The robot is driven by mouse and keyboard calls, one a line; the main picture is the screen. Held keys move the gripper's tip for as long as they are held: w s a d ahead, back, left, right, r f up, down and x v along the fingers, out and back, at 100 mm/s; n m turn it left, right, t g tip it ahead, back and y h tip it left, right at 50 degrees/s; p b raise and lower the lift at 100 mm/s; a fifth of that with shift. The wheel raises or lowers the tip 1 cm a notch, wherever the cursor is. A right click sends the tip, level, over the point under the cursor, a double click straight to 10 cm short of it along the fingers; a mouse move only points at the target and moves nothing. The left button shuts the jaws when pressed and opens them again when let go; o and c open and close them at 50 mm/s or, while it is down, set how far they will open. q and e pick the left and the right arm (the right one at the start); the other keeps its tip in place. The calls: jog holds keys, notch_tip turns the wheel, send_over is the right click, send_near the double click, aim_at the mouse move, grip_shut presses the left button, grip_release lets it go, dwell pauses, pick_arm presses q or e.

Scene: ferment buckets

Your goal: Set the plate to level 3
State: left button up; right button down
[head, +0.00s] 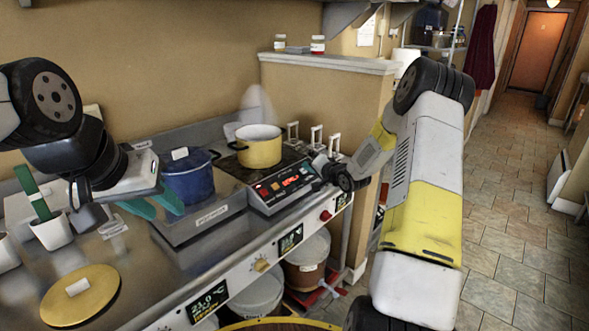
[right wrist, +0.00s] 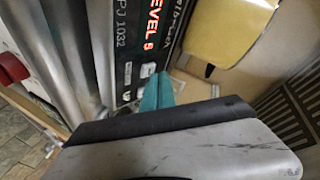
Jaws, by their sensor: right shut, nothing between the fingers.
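The plate is a black cooking unit (head: 284,187) with a slanted front panel, on the counter in the head view. Its lit red display (right wrist: 155,32) reads LEVEL and a digit that looks like 9, though it is small and turned. A yellow pot (head: 258,150) stands on top of the plate. My right gripper (right wrist: 157,92) is shut and empty, its teal fingertips close beside a pale button (right wrist: 147,70) on the panel; I cannot tell whether they touch. My left gripper (head: 153,204) is open and empty, in front of the blue pot.
A gold round lid (head: 78,295) lies at the front left of the counter. White buckets (head: 256,294) stand below. A red knob (right wrist: 12,68) shows near my right gripper.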

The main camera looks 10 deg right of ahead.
jog(key=shift+w+a+f, duration=0.1)
jog(key=shift+w+f, duration=0.05)
jog(key=shift+f, duration=0.2)
dwell(0.6)
jog(key=shift+s+d+r, duration=0.25)
jog(key=shift+s+r, duration=0.1)
jog(key=shift+r, duration=0.4)
jog(key=shift+f, duration=0.1)
dwell(0.4)
jog(key=shift+w+a+f, duration=0.1)
jog(key=shift+w+f, duration=0.1)
jog(key=shift+f, duration=0.1)
jog(key=shift+w+a+f, duration=0.1)
jog(key=shift+f, duration=0.1)
dwell(1.1)
jog(key=shift+s+d+r, duration=0.2)
jog(key=shift+s+r, duration=0.1)
jog(key=shift+r, duration=0.3)
